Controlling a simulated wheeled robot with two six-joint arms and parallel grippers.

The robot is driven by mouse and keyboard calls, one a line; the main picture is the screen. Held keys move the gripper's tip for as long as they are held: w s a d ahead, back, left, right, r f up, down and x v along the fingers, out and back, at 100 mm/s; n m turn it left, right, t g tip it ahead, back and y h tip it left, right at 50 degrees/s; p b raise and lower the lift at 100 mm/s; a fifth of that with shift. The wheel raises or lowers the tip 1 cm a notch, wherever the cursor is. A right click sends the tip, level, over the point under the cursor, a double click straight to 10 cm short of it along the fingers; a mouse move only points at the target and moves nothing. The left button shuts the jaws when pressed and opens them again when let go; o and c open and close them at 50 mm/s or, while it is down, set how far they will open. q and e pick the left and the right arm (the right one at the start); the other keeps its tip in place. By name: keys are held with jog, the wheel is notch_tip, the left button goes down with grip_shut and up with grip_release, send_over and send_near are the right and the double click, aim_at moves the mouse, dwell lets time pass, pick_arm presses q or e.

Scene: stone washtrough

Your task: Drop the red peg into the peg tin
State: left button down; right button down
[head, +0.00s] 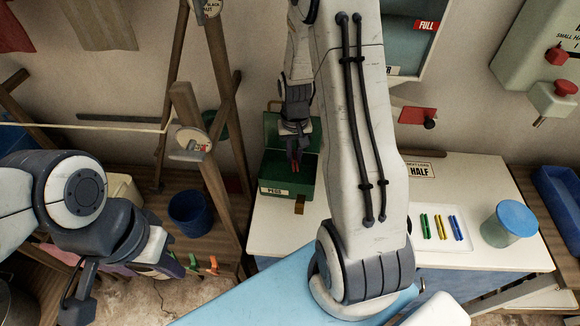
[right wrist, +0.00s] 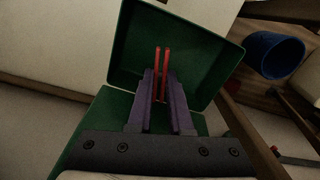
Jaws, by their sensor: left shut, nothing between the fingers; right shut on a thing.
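The red peg (head: 295,166) is held upright in my right gripper (head: 296,153), which is shut on it. In the right wrist view, the peg (right wrist: 162,65) sticks out beyond the fingertips of the gripper (right wrist: 160,100). The peg tin (head: 305,188) is a green box with its lid open and a "PEGS" label on its front. The peg is over the tin's opening; whether it touches the bottom I cannot tell. The green tin (right wrist: 215,60) also shows around the peg in the right wrist view. My left gripper (head: 74,308) is shut and empty at the lower left.
A white tray (head: 464,247) with green, blue and yellow pegs lies on the white table (head: 490,180). A blue-lidded jar (head: 509,224) stands beside it. A "HALF" card (head: 419,170) lies behind. A blue bucket (head: 190,212) and wooden stands (head: 208,150) are to the left.

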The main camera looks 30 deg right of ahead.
jog(key=c, duration=0.8)
grip_release()
jog(key=shift+o, duration=0.2)
jog(key=shift+r, duration=0.1)
notch_tip(320, 180, up, 10)
jog(key=b, duration=0.1)
jog(key=shift+r, duration=0.15)
